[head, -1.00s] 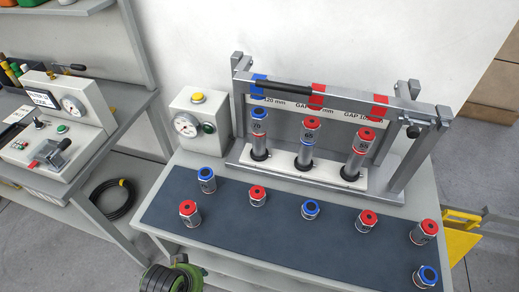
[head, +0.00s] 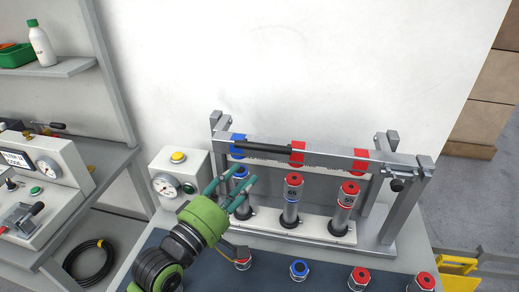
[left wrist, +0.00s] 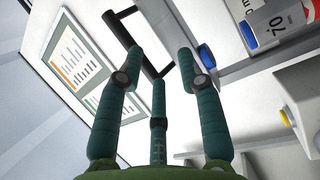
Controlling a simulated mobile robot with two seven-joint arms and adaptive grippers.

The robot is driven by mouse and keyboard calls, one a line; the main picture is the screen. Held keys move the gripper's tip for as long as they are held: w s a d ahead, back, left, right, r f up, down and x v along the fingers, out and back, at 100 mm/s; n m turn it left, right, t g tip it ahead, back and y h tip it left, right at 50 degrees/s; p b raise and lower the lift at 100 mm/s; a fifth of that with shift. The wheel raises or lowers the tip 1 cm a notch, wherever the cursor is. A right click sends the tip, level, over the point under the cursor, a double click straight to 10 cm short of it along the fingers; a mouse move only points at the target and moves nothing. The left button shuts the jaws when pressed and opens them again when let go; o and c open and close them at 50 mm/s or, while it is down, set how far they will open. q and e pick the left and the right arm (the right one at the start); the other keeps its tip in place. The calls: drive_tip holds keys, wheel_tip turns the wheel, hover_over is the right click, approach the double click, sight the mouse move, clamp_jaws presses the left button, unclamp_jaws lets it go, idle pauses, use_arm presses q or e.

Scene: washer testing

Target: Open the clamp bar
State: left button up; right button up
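The clamp bar (head: 330,160) is a grey bar across the front of a metal frame, above three cylinders, with blue and red patches. A black handle (head: 262,147) runs along its left part. A black rod with end posts, apparently this handle, shows beyond the fingers in the left wrist view (left wrist: 133,38). My left gripper (head: 238,193) is open and empty, in front of the left cylinder and below the handle, apart from the handle. It partly hides the blue-topped cylinder (head: 240,173). In the left wrist view its three green fingers (left wrist: 158,85) are spread. My right gripper is out of view.
Red-topped cylinders (head: 291,182) and (head: 348,190) stand upright under the bar. A gauge box (head: 178,172) with a yellow button stands left of the frame. Several loose capped cylinders, including a blue one (head: 299,269), stand on the dark mat. A knob (head: 397,185) sits at the bar's right end.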

sight(257, 148)
use_arm(q)
drive_tip(key=shift+n+t+h, duration=0.5)
drive_tip(key=shift+n, duration=0.1)
drive_tip(key=w+d+r, duration=0.1)
drive_tip(key=w+d+r+p, duration=0.1)
drive_tip(key=w+r, duration=0.1)
drive_tip(key=w+d+r+p, duration=0.1)
drive_tip(key=w+r, duration=0.1)
drive_tip(key=shift+d, duration=0.25)
drive_tip(key=shift+w+d+r, duration=0.1)
drive_tip(key=shift+w+d, duration=0.25)
clamp_jaws()
